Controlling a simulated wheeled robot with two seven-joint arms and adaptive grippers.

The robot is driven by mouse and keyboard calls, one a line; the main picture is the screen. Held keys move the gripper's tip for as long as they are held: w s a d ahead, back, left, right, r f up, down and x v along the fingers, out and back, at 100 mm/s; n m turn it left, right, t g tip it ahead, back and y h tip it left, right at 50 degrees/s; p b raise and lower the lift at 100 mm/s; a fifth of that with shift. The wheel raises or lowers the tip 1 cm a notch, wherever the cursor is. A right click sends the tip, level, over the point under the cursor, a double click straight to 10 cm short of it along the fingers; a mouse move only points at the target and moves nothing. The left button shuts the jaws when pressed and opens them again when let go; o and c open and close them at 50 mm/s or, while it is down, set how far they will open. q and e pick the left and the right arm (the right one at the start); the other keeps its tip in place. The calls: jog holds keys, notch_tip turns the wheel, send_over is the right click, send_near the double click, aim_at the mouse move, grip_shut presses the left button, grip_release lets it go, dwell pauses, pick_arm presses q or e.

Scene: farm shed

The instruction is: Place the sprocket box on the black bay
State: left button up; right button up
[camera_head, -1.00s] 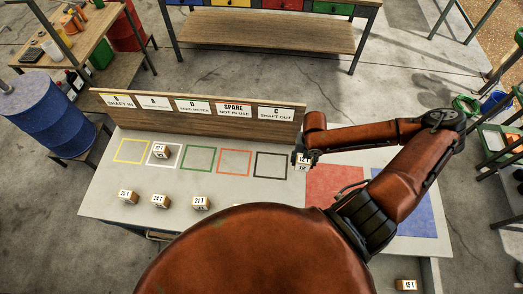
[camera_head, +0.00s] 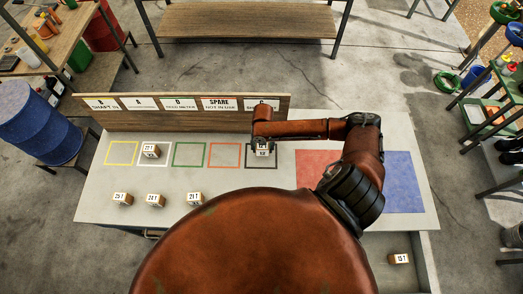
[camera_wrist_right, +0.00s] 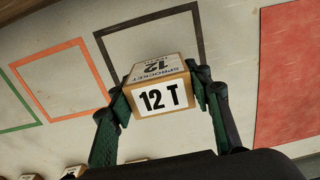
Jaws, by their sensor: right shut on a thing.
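The sprocket box (camera_head: 262,151), a small brown box with white labels, is held by my right gripper (camera_head: 263,143). In the right wrist view the box (camera_wrist_right: 158,92) reads "SPROCKET" and "12 T", with a finger of the right gripper (camera_wrist_right: 160,108) on each side. The black bay (camera_head: 262,166) is a black square outline at the right end of the row of bays. The box is over the bay in the head view. In the wrist view it overlaps one edge of the black outline (camera_wrist_right: 148,9). I cannot tell whether it touches the tabletop. My left gripper is not in view.
A board with bay labels (camera_head: 180,107) stands behind the bays. Another box (camera_head: 151,152) sits in the white bay; three more (camera_head: 156,200) stand in front. Red (camera_head: 311,160) and blue (camera_head: 404,182) areas lie right of the black bay. One box (camera_head: 398,258) lies lower right.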

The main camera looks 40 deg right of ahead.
aim_at(261, 152)
jog(key=shift+w+a+f, duration=0.2)
jog(key=shift+w+f, duration=0.05)
jog(key=shift+f, duration=1.7)
jog(key=shift+f, duration=0.15)
jog(key=o, duration=1.2)
jog(key=shift+o, duration=0.2)
notch_tip(261, 152, up, 12)
jog(key=shift+r+b, duration=0.2)
jog(key=shift+b, duration=0.2)
